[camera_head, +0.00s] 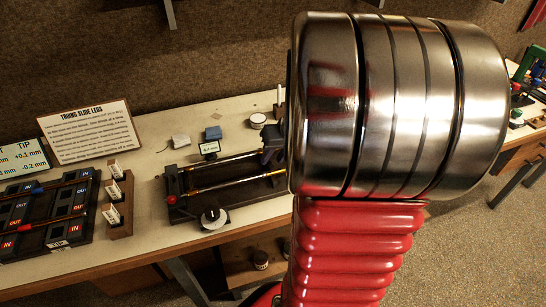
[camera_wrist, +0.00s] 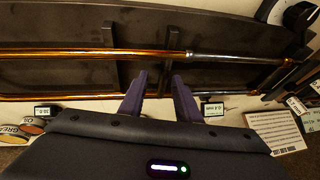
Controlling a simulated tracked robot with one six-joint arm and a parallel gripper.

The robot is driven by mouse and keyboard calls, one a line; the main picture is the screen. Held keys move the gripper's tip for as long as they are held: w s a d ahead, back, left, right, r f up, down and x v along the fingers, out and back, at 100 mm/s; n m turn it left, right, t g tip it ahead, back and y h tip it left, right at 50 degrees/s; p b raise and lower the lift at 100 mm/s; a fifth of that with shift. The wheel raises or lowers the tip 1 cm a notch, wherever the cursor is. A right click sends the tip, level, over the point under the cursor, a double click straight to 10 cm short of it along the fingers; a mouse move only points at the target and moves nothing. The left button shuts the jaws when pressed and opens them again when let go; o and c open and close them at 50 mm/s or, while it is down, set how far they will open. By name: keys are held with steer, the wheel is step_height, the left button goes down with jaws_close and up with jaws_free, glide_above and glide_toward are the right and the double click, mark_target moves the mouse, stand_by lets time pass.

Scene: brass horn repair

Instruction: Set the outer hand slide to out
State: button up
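A dark board (camera_head: 47,222) with IN and OUT tiles lies on the bench at the far left in the head view. I cannot read which row names the outer hand slide. A dark fixture (camera_head: 180,205) carries two slide tubes (camera_head: 222,180), which also cross the wrist view as a brass and silver tube (camera_wrist: 140,54). My arm hides the fixture's right end in the head view.
A stand with white tags (camera_head: 115,205) sits between board and fixture. A round dial (camera_head: 213,218) is at the fixture's front.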

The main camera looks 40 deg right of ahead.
steer(key=v, duration=1.3)
steer(key=shift+s+r, duration=0.2)
steer(key=shift+r, duration=0.1)
steer(key=w+a+r+t+y, duration=0.15)
steer(key=w+a+r, duration=0.3)
steer(key=a, duration=0.45)
steer(key=w+a+r+t, duration=0.2)
steer(key=w+a+r, duration=0.3)
steer(key=a, duration=0.5)
steer(key=s+a+f+n+g+h, duration=0.1)
steer(key=s+a+f+n+g, duration=0.2)
steer(key=s+a+f, duration=0.6)
steer(key=s+f+n, duration=0.1)
steer(key=s+n, duration=0.1)
steer(key=s, duration=0.1)
steer(key=shift+s+n, duration=0.25)
steer(key=shift+n, duration=0.05)
steer(key=shift+h, duration=0.25)
